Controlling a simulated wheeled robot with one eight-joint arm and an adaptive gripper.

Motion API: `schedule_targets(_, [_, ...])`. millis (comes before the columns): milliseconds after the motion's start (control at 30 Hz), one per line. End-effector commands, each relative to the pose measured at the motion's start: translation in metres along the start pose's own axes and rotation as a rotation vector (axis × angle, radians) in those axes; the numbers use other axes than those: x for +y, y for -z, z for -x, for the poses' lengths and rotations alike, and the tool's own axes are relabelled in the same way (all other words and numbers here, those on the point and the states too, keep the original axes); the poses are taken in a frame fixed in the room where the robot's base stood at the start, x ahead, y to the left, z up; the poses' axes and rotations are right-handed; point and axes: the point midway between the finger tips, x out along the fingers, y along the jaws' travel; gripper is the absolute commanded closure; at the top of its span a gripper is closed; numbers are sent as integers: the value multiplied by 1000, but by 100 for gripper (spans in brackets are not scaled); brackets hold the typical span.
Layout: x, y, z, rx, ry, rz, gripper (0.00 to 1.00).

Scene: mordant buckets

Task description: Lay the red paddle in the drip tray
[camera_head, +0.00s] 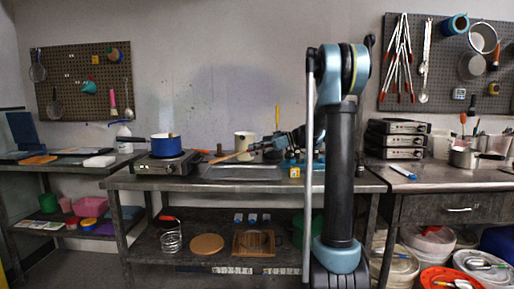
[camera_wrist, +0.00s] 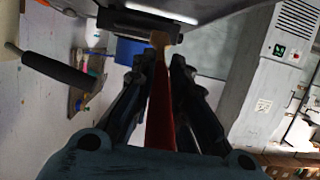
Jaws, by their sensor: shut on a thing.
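The red paddle (camera_wrist: 160,110) runs lengthwise between the dark fingers of my gripper (camera_wrist: 165,75) in the wrist view, with a pale tan tip at its far end. My gripper is shut on it. In the head view my gripper (camera_head: 272,143) is over the middle bench, and a thin tan length of the paddle (camera_head: 238,155) sticks out to its left, slanting down. The drip tray (camera_head: 243,173) appears to be the flat grey metal tray on the bench below. The paddle looks above the tray; I cannot tell whether they touch.
A blue pot (camera_head: 166,146) stands on a hot plate (camera_head: 165,164) left of the tray. A pale mug (camera_head: 244,140) stands behind the tray. Stacked dark boxes (camera_head: 396,139) stand to the right, beyond my arm. Pegboards with tools hang on the wall.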

Motion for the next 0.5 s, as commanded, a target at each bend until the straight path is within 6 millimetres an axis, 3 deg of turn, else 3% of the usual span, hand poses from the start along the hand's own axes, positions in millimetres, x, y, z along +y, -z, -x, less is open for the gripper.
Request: schedule_targets(500, [0, -36, -11, 0, -1, 0, 100])
